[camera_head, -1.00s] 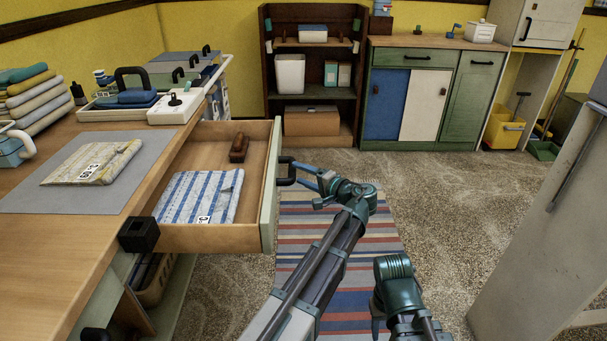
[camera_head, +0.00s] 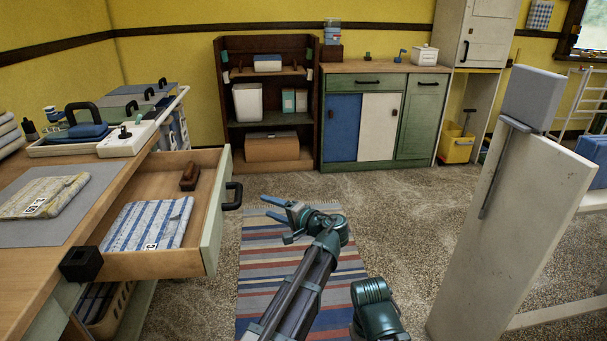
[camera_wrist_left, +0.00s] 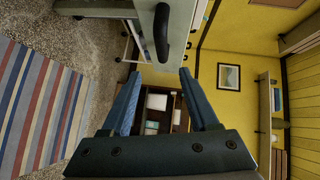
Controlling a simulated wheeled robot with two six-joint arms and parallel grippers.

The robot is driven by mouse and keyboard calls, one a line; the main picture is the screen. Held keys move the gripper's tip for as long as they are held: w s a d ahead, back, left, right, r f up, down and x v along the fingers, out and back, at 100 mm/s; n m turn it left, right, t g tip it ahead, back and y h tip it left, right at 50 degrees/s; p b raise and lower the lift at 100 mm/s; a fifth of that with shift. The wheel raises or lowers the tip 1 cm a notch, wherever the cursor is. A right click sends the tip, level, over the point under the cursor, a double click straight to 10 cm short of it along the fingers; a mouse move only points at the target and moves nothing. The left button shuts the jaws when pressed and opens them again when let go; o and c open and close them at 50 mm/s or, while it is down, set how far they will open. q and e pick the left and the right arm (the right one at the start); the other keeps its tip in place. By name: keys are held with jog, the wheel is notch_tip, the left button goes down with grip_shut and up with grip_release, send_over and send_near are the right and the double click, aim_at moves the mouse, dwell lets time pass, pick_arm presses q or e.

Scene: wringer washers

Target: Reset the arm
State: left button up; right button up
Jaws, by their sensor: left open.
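My left gripper (camera_head: 257,206) is open and empty in the head view, over the striped rug, just right of the open drawer's black handle (camera_head: 233,196). A small gap shows between its blue fingers and the handle. In the left wrist view, the two blue fingers (camera_wrist_left: 159,73) are spread apart with nothing between them. The black handle (camera_wrist_left: 162,35) is beyond the fingertips there. The drawer (camera_head: 212,222) stands pulled out and holds a blue-striped cloth (camera_head: 150,222) and a brown wooden brush (camera_head: 190,176). My right gripper is not in view; only a teal arm joint shows.
The wooden counter (camera_head: 30,265) is at left, with a folded patterned cloth (camera_head: 45,195) on a grey mat. A dark shelf (camera_head: 222,110) and green cabinet (camera_head: 420,130) stand behind. A white upright panel (camera_head: 475,250) is at right.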

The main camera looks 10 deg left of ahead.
pick_arm(q)
jog(key=s+d+f+n+g+h, duration=0.1)
jog(key=s+d+f+g+h, duration=0.45)
jog(key=s+f, duration=0.8)
jog(key=s+d+f+g+h, duration=0.1)
jog(key=s+d+f+h, duration=0.25)
jog(key=s+d, duration=0.3)
jog(key=s+d+f+g+h, duration=0.1)
jog(key=s+d+f+h, duration=0.1)
jog(key=s+d+h, duration=0.35)
notch_tip(320, 180, up, 33)
jog(key=s+y+p, duration=0.1)
jog(key=s+p, duration=0.1)
jog(key=p, duration=3)
jog(key=shift+s+d+m+p, duration=0.3)
jog(key=shift+s+d+m, duration=0.05)
jog(key=shift+d+m, duration=0.05)
jog(key=shift+f, duration=0.1)
